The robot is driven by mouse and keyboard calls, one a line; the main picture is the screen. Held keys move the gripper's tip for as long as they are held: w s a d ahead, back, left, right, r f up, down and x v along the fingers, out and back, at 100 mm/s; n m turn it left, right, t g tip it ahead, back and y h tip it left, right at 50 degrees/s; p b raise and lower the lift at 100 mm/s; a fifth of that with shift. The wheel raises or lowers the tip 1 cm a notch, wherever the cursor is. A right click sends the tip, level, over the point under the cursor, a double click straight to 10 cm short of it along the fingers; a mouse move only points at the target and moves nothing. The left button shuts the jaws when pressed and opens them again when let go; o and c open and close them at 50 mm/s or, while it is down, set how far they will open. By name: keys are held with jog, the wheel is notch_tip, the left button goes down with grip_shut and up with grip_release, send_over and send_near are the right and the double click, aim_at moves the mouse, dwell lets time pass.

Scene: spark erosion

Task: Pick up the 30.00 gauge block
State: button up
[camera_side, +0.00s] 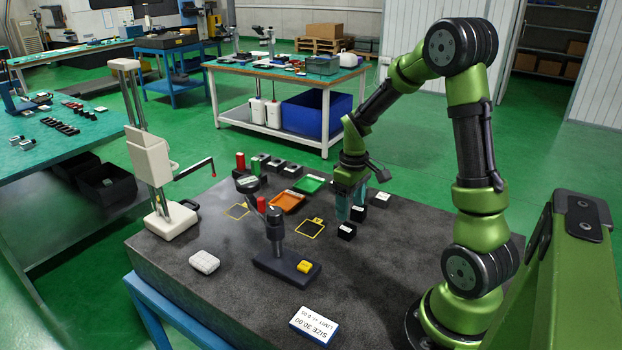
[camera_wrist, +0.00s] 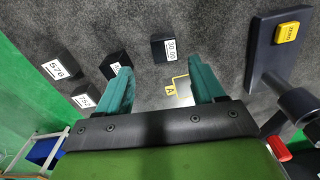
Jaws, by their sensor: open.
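The 30.00 gauge block is a small black block with a white label; in the wrist view it (camera_wrist: 163,50) lies just beyond my fingertips, roughly centred between them. In the side view, a black block (camera_side: 347,232) below my gripper seems to be the same one. My gripper (camera_side: 350,207) points down with its teal fingers apart and nothing held between them. In the wrist view, my gripper (camera_wrist: 163,75) shows both fingers spread, with a gap to the 30.00 block. The exact height above the block is hard to tell.
Other labelled black blocks (camera_wrist: 58,68) lie to the left in the wrist view, one beside my left finger. A comparator stand (camera_side: 275,245) with a yellow button (camera_side: 305,267), a yellow-outlined square (camera_side: 310,228), an orange tray (camera_side: 287,202) and a size card (camera_side: 314,325) are on the granite plate (camera_side: 380,290).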

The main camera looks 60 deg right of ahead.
aim_at(348, 227)
jog(key=shift+a+f, duration=0.2)
jog(key=shift+f, duration=1.35)
jog(key=shift+a+f, duration=0.15)
jog(key=shift+f, duration=1.35)
jog(key=shift+c, duration=0.5)
grip_shut()
